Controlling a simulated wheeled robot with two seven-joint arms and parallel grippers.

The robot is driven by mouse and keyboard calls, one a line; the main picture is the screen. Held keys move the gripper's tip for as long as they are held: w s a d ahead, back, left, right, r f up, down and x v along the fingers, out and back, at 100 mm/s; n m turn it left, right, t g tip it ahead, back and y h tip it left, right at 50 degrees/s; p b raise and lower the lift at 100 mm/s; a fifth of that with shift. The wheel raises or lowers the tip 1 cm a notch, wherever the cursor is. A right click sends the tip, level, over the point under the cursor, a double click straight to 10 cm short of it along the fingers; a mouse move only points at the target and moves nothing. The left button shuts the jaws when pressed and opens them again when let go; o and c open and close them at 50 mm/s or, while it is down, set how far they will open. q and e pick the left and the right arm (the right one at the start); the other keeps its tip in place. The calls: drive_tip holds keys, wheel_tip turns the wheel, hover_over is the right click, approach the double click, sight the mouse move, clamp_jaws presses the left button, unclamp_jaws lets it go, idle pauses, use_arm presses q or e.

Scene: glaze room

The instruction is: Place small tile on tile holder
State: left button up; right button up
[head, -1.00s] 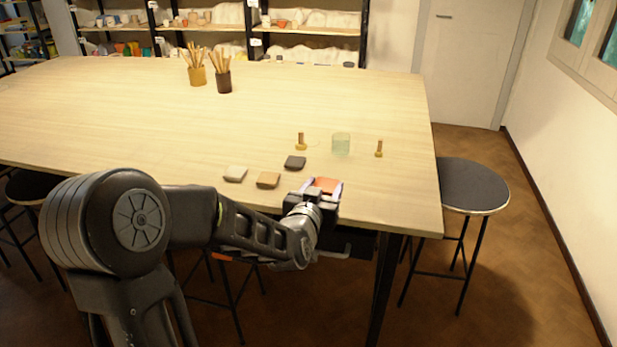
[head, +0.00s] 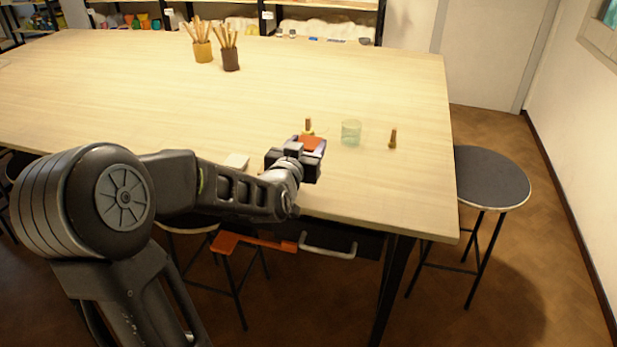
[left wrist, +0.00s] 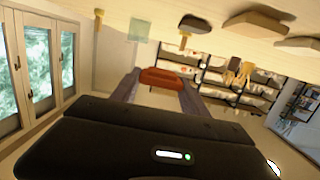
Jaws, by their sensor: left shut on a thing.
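My left gripper (head: 313,150) is shut on the small red-orange tile (head: 311,142), holding it by its sides over the near part of the table. In the left wrist view the tile (left wrist: 160,78) sits between the two fingers (left wrist: 157,92). One small wooden upright piece (head: 308,125) stands just beyond the gripper, partly hidden by it; another (head: 393,138) stands farther right. I cannot tell for certain which is the tile holder. My right gripper is not in view.
Two tool pots (head: 230,60) stand at the back. A stool (head: 485,178) is right of the table (head: 150,95). The table's middle is clear.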

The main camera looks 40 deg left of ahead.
use_arm(q)
wheel_tip(320, 180, down, 5)
drive_tip(key=shift+f, duration=0.15)
drive_tip(key=shift+f, duration=0.1)
wheel_tip(320, 180, down, 4)
drive_tip(key=shift+r, duration=0.25)
drive_tip(key=shift+f+b, duration=0.25)
drive_tip(key=shift+b, duration=0.1)
drive_tip(key=o, duration=1.4)
